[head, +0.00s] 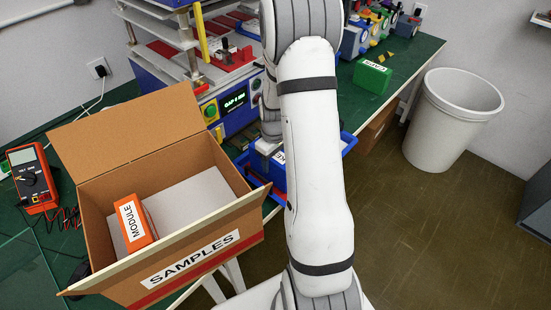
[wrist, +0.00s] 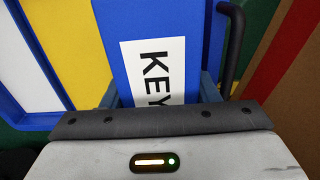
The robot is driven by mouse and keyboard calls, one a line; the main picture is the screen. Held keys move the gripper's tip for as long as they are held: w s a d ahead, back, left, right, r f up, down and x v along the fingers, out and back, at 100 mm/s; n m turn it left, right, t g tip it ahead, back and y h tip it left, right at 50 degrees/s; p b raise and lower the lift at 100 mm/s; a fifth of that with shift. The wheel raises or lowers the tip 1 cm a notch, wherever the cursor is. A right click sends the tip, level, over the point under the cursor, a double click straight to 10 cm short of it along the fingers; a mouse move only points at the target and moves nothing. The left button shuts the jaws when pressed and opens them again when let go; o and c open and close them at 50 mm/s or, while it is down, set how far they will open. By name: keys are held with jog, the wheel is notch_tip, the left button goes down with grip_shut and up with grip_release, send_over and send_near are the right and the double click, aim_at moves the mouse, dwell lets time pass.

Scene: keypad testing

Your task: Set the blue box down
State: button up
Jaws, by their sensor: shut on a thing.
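The blue box (head: 277,174) is held in my gripper (head: 267,148), which is shut on it. My arm hides much of the box in the head view. In the wrist view the blue box (wrist: 155,22) fills the middle, with a white label of which "KEY" shows. A blue tray (head: 349,143) lies behind my arm at the table edge, partly hidden. I cannot tell whether the box touches the tray or the table.
An open cardboard SAMPLES carton (head: 185,262) with an orange MODULE box (head: 135,222) stands left. A test machine (head: 232,100) stands behind. A green box (head: 372,77) sits on the green table (head: 415,48); a white bin (head: 452,120) stands on the floor.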

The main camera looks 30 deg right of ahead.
jog(key=shift+f, duration=0.25)
jog(key=o, duration=1.1)
jog(key=shift+r, duration=0.15)
notch_tip(320, 180, up, 12)
jog(key=shift+f+b, duration=0.1)
jog(key=shift+b, duration=0.2)
jog(key=shift+s+a+r+m+t, duration=0.55)
jog(key=shift+s+a+r, duration=1.6)
jog(key=shift+s, duration=1.1)
jog(key=shift+s+a+r+m+t, duration=0.4)
jog(key=shift+s+a+r+m, duration=0.4)
jog(key=shift+s+a+r, duration=1.85)
jog(key=shift+s+a+r+m+t, duration=0.55)
jog(key=shift+s+a+r, duration=1.05)
jog(key=shift+s, duration=2.2)
jog(key=shift+a+f, duration=0.45)
